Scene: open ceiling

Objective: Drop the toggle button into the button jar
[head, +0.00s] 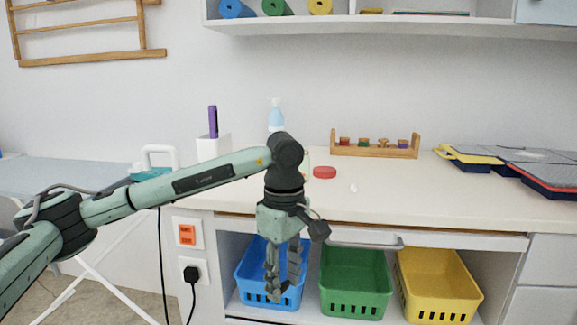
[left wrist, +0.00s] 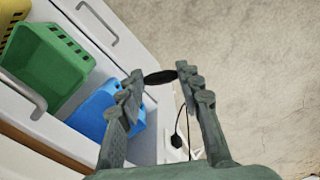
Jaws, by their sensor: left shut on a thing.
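My left gripper (head: 279,294) points down in front of the counter's front edge, below the worktop and before the blue basket. In the left wrist view, its fingertips (left wrist: 160,78) are closed on a dark, flat, oval piece, which looks like the toggle button (left wrist: 160,77). In the head view the button is hard to tell from the dark fingers. I cannot make out the button jar clearly. A red round lid (head: 324,172) lies on the worktop just right of my arm, and my arm hides part of the worktop beside it. My right gripper is not in view.
The white worktop (head: 440,190) is mostly clear at front right. A wooden rack (head: 375,152) stands at the back, with a spray bottle (head: 276,118) left of it. Blue (head: 247,277), green (head: 355,283) and yellow (head: 438,285) baskets sit below. An ironing board stands left.

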